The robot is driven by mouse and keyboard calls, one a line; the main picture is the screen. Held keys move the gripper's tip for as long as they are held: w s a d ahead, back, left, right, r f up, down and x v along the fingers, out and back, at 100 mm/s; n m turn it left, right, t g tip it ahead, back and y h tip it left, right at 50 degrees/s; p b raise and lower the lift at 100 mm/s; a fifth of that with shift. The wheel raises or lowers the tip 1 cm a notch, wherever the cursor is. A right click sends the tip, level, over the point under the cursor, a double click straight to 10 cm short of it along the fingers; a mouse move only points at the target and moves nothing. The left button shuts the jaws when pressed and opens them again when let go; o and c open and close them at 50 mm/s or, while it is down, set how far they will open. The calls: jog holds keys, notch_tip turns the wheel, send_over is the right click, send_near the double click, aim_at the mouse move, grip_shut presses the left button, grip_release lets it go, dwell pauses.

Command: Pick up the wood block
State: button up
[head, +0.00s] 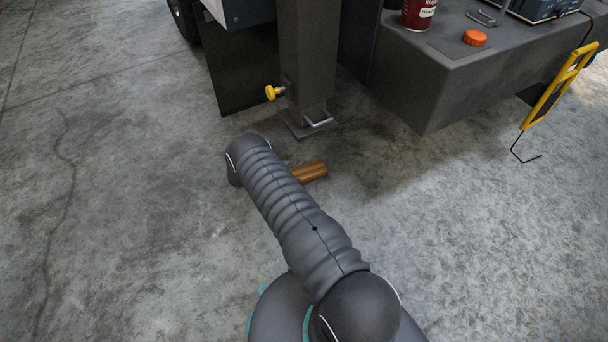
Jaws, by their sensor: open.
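The wood block (311,171) is brown and lies on the concrete floor in the head view, just in front of the foot of a dark post. Only its right end shows; my arm hides the rest. My arm reaches from the bottom of the picture up and to the left, passing in front of the block. My gripper is not in view, so I cannot see where it is relative to the block.
The dark post (305,60) stands on a foot plate (308,122) behind the block, with a yellow knob (272,93). A dark bench (450,80) at the upper right carries a red can (417,14) and an orange cap (475,38). The floor (110,200) at left is clear.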

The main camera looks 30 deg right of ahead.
aim_at(304, 171)
jog(key=x, duration=0.4)
jog(key=shift+s+d, duration=0.3)
jog(key=shift+d, duration=0.1)
jog(key=c, duration=1.5)
jog(key=shift+c, duration=0.5)
jog(key=shift+r, duration=0.15)
